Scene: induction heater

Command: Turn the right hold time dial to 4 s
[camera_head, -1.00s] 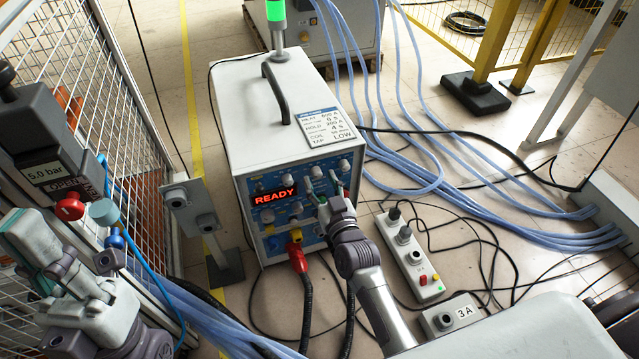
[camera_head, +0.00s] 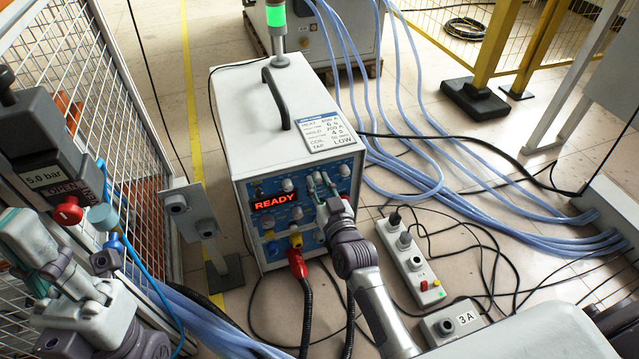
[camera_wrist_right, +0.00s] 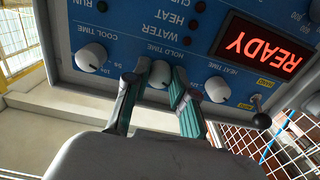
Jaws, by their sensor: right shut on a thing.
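The hold time dial (camera_wrist_right: 159,73) is a pale round knob on the heater's blue front panel, shown upside down in the right wrist view beside the label HOLD TIME. My right gripper (camera_wrist_right: 156,80) has one finger on each side of this dial and is shut on it. In the head view my right gripper (camera_head: 322,184) is at the panel's right half and hides the dial. The dial's pointer cannot be read. My left gripper (camera_head: 35,240) is at the lower left, away from the heater; its finger opening is unclear.
The cool time dial (camera_wrist_right: 91,57) and heat time dial (camera_wrist_right: 217,89) flank the fingers. The display (camera_head: 276,201) reads READY. A card (camera_head: 325,131) on the heater top (camera_head: 240,100) lists HOLD 200 A, 4 s. A red connector (camera_head: 297,263) and power strip (camera_head: 413,262) are nearby.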

